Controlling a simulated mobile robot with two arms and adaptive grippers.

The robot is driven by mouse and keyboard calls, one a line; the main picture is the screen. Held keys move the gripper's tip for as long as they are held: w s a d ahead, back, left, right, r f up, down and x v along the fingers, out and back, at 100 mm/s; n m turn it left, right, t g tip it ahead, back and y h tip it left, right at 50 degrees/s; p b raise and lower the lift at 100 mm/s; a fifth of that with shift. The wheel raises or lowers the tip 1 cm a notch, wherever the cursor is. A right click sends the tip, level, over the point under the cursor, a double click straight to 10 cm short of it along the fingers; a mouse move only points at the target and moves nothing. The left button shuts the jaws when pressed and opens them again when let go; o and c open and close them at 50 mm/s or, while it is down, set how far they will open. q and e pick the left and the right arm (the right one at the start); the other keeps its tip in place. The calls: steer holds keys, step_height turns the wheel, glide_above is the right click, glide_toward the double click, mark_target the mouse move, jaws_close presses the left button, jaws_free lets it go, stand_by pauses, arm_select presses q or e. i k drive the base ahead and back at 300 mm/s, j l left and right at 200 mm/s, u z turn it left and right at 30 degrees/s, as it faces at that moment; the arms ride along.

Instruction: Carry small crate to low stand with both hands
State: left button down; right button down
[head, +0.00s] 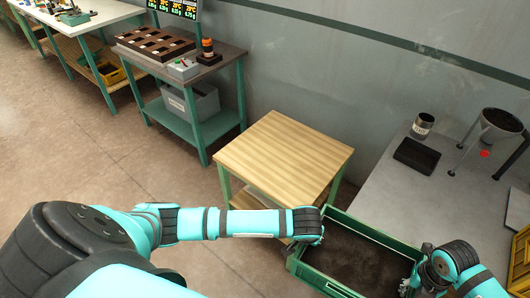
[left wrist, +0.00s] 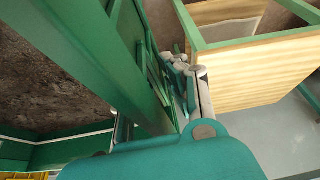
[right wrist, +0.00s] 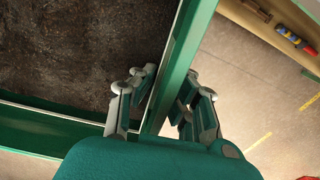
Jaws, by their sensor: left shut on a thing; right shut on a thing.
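The small crate (head: 352,258) is green, with a dark brown, soil-like layer inside, at the lower right of the head view. My left gripper (head: 318,228) is shut on its left wall; that wall (left wrist: 120,60) fills the middle of the left wrist view. My right gripper (head: 416,278) is shut on the opposite wall; in the right wrist view its fingers (right wrist: 158,112) straddle the crate's rim (right wrist: 180,60). The low stand (head: 284,152) has a bare light wood top and green legs. It stands just beyond and left of the crate.
A grey table (head: 385,195) along the right holds a dark tray (head: 417,156), a cup (head: 423,125) and a funnel on a tripod (head: 499,125). A yellow crate (head: 520,260) is at the right edge. A green-legged workstation (head: 222,75) stands behind the stand; open floor lies left.

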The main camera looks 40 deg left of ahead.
mark_target(285, 152)
steer(key=u, duration=1.2)
steer(key=i+j+u, duration=0.15)
steer(key=u, duration=0.25)
steer(key=i+u, duration=0.6)
steer(key=u, duration=0.15)
steer(key=i+j+z, duration=0.1)
steer(key=i, duration=0.3)
steer(key=i+j+z, duration=0.15)
steer(key=i, duration=0.2)
steer(key=i+z, duration=0.15)
steer(key=z, duration=0.3)
steer(key=i+l+z, duration=0.1)
steer(key=z, duration=0.4)
steer(key=i+j+z, duration=0.1)
steer(key=z, duration=0.35)
steer(key=i+l+z, duration=0.1)
steer(key=i+z, duration=0.15)
steer(key=z, duration=0.2)
steer(key=i+z, duration=0.3)
steer(key=z, duration=0.15)
